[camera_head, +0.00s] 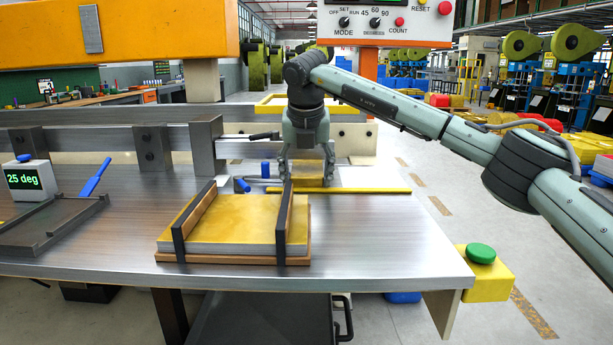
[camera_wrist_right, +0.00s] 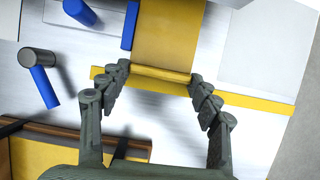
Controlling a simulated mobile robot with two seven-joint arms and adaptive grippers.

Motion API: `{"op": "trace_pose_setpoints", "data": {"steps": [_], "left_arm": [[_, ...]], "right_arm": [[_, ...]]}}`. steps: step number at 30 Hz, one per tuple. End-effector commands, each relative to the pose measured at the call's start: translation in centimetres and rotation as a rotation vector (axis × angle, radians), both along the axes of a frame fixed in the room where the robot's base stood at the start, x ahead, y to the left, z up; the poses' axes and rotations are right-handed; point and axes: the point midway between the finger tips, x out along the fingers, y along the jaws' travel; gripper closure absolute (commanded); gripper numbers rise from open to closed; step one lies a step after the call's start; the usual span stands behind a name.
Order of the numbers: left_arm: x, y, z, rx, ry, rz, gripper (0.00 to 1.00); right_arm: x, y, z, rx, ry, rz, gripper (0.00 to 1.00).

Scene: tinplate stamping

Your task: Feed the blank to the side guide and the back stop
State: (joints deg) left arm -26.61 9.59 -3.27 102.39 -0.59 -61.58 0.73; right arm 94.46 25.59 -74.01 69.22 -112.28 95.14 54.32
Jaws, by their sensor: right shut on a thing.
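The gold blank (camera_head: 309,182) lies flat on the steel table, below my right gripper (camera_head: 307,160). In the right wrist view the blank (camera_wrist_right: 168,35) runs away from my right gripper (camera_wrist_right: 160,76), whose fingertips close on both sides of its near end. A blue block (camera_wrist_right: 130,25), perhaps the side guide, stands close along the blank's left edge; I cannot tell if they touch. It also shows in the head view (camera_head: 265,170). The back stop cannot be made out. My left gripper is out of view.
A stack of gold blanks (camera_head: 230,217) sits in a holder with dark uprights at the front. A yellow strip (camera_head: 370,190) crosses the table beneath the gripper. A blue-handled tool (camera_wrist_right: 40,80) lies to the left. The table's right side is clear.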

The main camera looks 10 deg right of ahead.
Motion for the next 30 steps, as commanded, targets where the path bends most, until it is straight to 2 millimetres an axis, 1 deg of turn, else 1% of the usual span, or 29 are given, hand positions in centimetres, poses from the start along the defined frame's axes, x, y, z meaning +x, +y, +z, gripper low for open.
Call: {"op": "trace_pose_setpoints", "data": {"steps": [22,23,28,30], "left_arm": [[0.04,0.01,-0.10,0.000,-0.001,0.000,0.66],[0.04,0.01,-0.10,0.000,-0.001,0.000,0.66],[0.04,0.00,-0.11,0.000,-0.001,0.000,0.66],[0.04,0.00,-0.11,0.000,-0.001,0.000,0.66]], "right_arm": [[0.01,-0.01,0.02,0.000,0.000,0.000,0.61],[0.01,-0.01,0.02,0.000,0.000,0.000,0.33],[0.01,-0.01,0.02,0.000,0.000,0.000,0.13],[0.01,-0.01,0.02,0.000,0.000,0.000,0.13]]}}
